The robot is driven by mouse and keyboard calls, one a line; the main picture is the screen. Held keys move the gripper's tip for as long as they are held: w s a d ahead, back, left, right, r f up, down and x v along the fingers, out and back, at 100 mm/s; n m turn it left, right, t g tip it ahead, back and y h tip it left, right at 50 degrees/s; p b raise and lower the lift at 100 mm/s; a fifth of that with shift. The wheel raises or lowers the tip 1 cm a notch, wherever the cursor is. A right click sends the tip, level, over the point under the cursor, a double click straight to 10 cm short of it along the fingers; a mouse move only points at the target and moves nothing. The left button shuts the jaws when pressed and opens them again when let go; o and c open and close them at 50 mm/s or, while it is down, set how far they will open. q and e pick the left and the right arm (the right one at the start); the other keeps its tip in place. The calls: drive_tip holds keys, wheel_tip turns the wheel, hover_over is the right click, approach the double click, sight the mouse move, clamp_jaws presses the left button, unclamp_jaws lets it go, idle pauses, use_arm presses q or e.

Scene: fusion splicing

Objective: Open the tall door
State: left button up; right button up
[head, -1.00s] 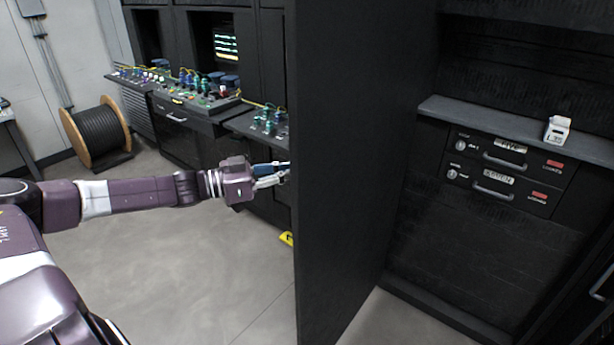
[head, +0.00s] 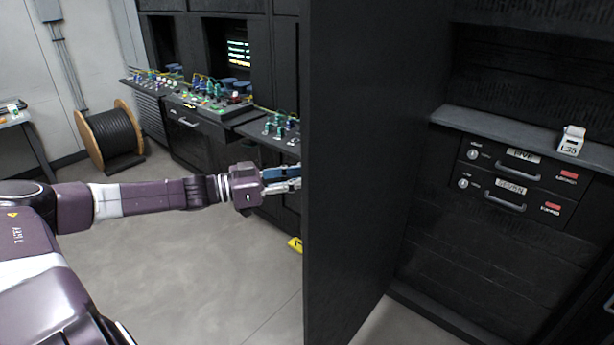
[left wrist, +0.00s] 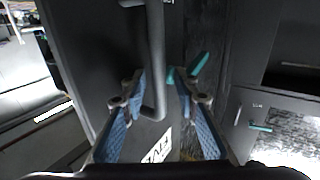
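In the left wrist view, the dark bar handle (left wrist: 156,60) runs between the blue fingers of my left gripper (left wrist: 160,88). The fingers stand apart on either side of it, with a gap visible on the right. A white label (left wrist: 158,147) is on the door below the handle. My right gripper is not in view.
Right of the door, the cabinet holds two labelled drawers (head: 503,180) under a grey shelf (head: 490,125) with a white tag (head: 572,140). Consoles with knobs and cables (head: 205,100) line the back left. A cable reel (head: 110,137) stands on the floor. The floor at left (head: 180,265) is clear.

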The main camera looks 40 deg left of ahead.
use_arm(q)
drive_tip(key=v, duration=1.2)
idle(0.3)
idle(0.4)
wheel_tip(320, 180, down, 36)
drive_tip(key=a+n+g+y, duration=0.2)
drive_tip(key=n+y, duration=0.1)
drive_tip(key=y, duration=0.4)
drive_tip(key=s+d+f+g+y, duration=0.15)
drive_tip(key=s+f, duration=0.35)
drive_tip(key=f, duration=0.6)
drive_tip(key=s+d+f+n+g+y, duration=0.1)
drive_tip(key=s+d+f+g+y, duration=0.2)
drive_tip(key=s+f, duration=0.6)
drive_tip(key=s+d+f+g, duration=0.3)
drive_tip(key=s+d+f, duration=0.5)
drive_tip(key=s+d, duration=0.3)
drive_tip(key=s+d+f+g+h, duration=0.1)
drive_tip(key=s+d+f+g, duration=0.3)
drive_tip(key=s+d+f, duration=0.5)
drive_tip(key=s+d, duration=0.3)
drive_tip(key=s, duration=0.2)
drive_tip(key=shift+s+d, duration=0.2)
drive_tip(key=shift+s, duration=0.05)
